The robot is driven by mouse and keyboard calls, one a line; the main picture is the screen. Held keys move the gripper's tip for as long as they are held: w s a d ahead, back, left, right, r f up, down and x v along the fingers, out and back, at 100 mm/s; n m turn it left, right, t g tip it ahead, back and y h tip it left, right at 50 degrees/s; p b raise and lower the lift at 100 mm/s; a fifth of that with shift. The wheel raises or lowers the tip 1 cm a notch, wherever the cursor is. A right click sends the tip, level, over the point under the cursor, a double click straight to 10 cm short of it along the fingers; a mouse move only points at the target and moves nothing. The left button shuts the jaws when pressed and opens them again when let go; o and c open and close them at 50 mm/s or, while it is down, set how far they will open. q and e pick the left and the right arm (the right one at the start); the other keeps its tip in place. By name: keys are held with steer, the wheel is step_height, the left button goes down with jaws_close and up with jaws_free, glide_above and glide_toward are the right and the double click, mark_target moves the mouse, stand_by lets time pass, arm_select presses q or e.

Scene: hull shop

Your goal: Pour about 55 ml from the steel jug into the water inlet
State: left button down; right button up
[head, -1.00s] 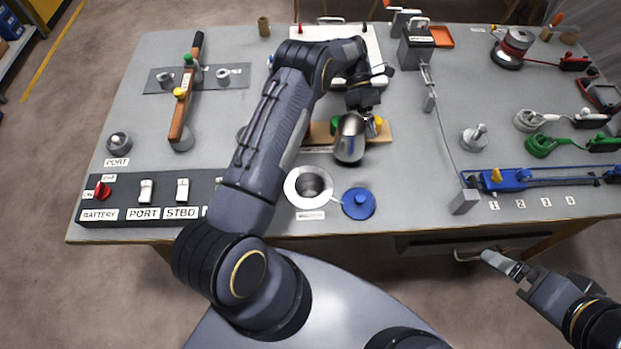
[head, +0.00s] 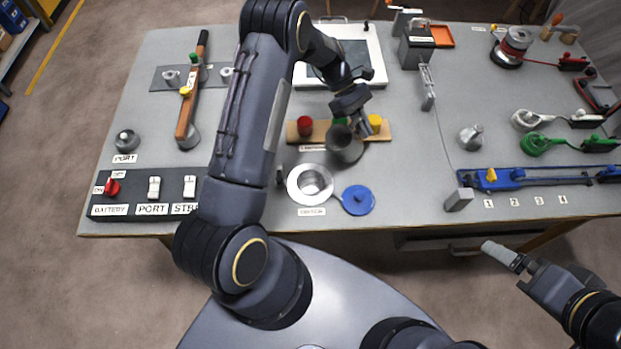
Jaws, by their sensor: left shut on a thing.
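The steel jug (head: 346,153) is held by my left gripper (head: 358,125) above the far side of the water inlet, up and to the right of it in the head view. The gripper is shut on it. The jug looks tilted, and its dark opening seems to show. No stream of water shows. The water inlet (head: 294,184) is a pale round flange with an open metal-lined hole. Its blue cap (head: 358,200) lies beside it on the right, joined by a strap. My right gripper (head: 503,256) is in front of the table's edge, away from the jug; its finger gap cannot be made out.
A wooden block (head: 378,134) with red, green and yellow knobs lies behind the jug. A switch panel (head: 128,188) is at the left front. A blue rail (head: 545,180) lies at the right. My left arm hides part of the table.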

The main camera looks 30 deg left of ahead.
mark_target(352, 143)
arm_select(q)
steer(key=shift+s+a+r+t, duration=0.15)
steer(key=shift+s+t, duration=0.1)
steer(key=shift+t, duration=0.05)
steer(key=shift+s+a+r+m+t+h+b, duration=0.2)
steer(key=shift+s+r+m+t+h+b, duration=0.15)
steer(key=shift+s+r, duration=0.3)
steer(key=s+m+t+b, duration=0.1)
steer(key=b, duration=0.2)
steer(key=m+t+h+b, duration=0.1)
steer(key=b, duration=0.3)
steer(key=s+a+r+m+t+b, duration=0.1)
steer(key=t+b, duration=0.1)
steer(key=b, duration=0.2)
steer(key=shift+s+h, duration=0.3)
steer(key=shift+h, duration=0.05)
steer(key=shift+s+r+m+t+b, duration=0.1)
steer(key=shift+s+m+t+b, duration=0.25)
steer(key=shift+b, duration=1.25)
steer(key=shift+s+a+m+t+h+b, duration=0.25)
steer(key=shift+s+b, duration=0.5)
steer(key=shift+b, duration=0.55)
steer(key=shift+s+a+m+t+h+b, duration=0.15)
steer(key=shift+s+a+t+h+b, duration=0.15)
steer(key=shift+s+b, duration=0.7)
steer(key=shift+w+r+b, duration=0.1)
steer(key=shift+w+b, duration=0.15)
steer(key=shift+b, duration=0.05)
